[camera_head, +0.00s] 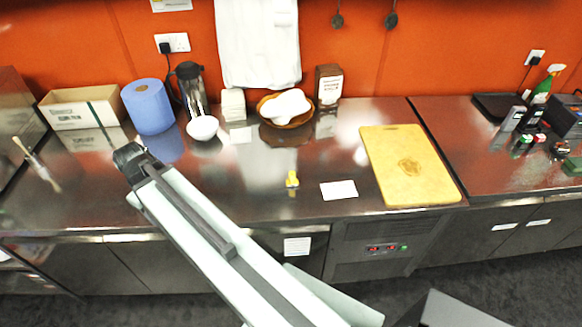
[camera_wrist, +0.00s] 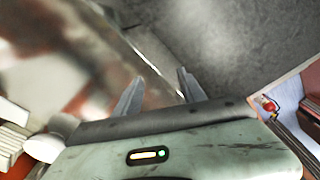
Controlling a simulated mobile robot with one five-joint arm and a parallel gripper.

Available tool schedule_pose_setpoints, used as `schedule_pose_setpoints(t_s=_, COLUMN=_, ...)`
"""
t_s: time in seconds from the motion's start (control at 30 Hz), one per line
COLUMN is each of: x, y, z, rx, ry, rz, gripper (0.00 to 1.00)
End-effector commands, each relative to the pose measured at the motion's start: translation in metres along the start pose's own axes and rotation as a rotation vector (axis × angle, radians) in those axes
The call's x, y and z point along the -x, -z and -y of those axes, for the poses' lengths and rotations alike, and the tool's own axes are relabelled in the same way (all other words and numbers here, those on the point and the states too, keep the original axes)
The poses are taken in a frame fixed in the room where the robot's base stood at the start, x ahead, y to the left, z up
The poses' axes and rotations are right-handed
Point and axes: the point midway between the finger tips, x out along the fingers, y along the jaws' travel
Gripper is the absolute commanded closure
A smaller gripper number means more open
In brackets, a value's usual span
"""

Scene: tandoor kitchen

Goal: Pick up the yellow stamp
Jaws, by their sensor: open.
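The yellow stamp (camera_head: 292,180) is a small upright piece on the dark, shiny counter, in the middle of the head view, left of a white card. My gripper (camera_wrist: 161,75) shows in the wrist view with its two grey fingers apart and nothing between them. Its fingers point toward the counter's front edge and the grey floor. In the head view my arm reaches to the left part of the counter, well left of the stamp; the fingers cannot be made out there. The stamp is not seen in the wrist view.
The white card (camera_head: 339,190) and a yellow cutting board (camera_head: 402,172) lie right of the stamp. A white bowl (camera_head: 202,127), blue paper roll (camera_head: 148,107), jug (camera_head: 188,86) and cardboard box (camera_head: 82,108) stand behind left. A brown bowl (camera_head: 275,122) sits behind the stamp.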

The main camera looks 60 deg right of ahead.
Motion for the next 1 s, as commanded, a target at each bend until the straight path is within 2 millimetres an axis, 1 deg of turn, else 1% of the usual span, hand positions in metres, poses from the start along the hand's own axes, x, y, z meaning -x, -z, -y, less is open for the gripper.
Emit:
schedule_pose_setpoints(t_s=0.03, x=0.006, y=-0.005, z=-0.030, rx=0.012, ry=-0.002, rz=0.002, gripper=0.52)
schedule_pose_setpoints(t_s=0.17, x=0.004, y=-0.030, z=-0.100, rx=0.078, ry=-0.005, rz=0.011, gripper=0.52)
schedule_pose_setpoints(t_s=0.2, x=0.003, y=-0.040, z=-0.123, rx=0.099, ry=-0.005, rz=0.015, gripper=0.52)
schedule_pose_setpoints(t_s=0.27, x=0.003, y=-0.060, z=-0.159, rx=0.135, ry=-0.005, rz=0.021, gripper=0.52)
schedule_pose_setpoints(t_s=0.3, x=0.004, y=-0.076, z=-0.185, rx=0.160, ry=-0.003, rz=0.025, gripper=0.52)
schedule_pose_setpoints(t_s=0.37, x=0.004, y=-0.105, z=-0.225, rx=0.201, ry=0.000, rz=0.032, gripper=0.52)
schedule_pose_setpoints(t_s=0.4, x=0.005, y=-0.127, z=-0.252, rx=0.231, ry=0.002, rz=0.035, gripper=0.52)
schedule_pose_setpoints(t_s=0.47, x=0.006, y=-0.162, z=-0.288, rx=0.276, ry=0.007, rz=0.040, gripper=0.52)
schedule_pose_setpoints(t_s=0.5, x=0.007, y=-0.185, z=-0.308, rx=0.306, ry=0.010, rz=0.042, gripper=0.52)
schedule_pose_setpoints(t_s=0.53, x=0.008, y=-0.201, z=-0.322, rx=0.326, ry=0.012, rz=0.044, gripper=0.52)
schedule_pose_setpoints(t_s=0.6, x=0.009, y=-0.232, z=-0.344, rx=0.365, ry=0.017, rz=0.046, gripper=0.52)
schedule_pose_setpoints(t_s=0.7, x=0.010, y=-0.261, z=-0.362, rx=0.404, ry=0.022, rz=0.047, gripper=0.52)
schedule_pose_setpoints(t_s=0.8, x=0.011, y=-0.272, z=-0.367, rx=0.422, ry=0.025, rz=0.048, gripper=0.52)
schedule_pose_setpoints(t_s=0.87, x=0.011, y=-0.273, z=-0.368, rx=0.426, ry=0.025, rz=0.048, gripper=0.52)
schedule_pose_setpoints(t_s=0.93, x=0.006, y=-0.272, z=-0.367, rx=0.426, ry=0.025, rz=0.048, gripper=0.52)
schedule_pose_setpoints(t_s=1.0, x=-0.002, y=-0.272, z=-0.367, rx=0.426, ry=0.024, rz=0.048, gripper=0.52)
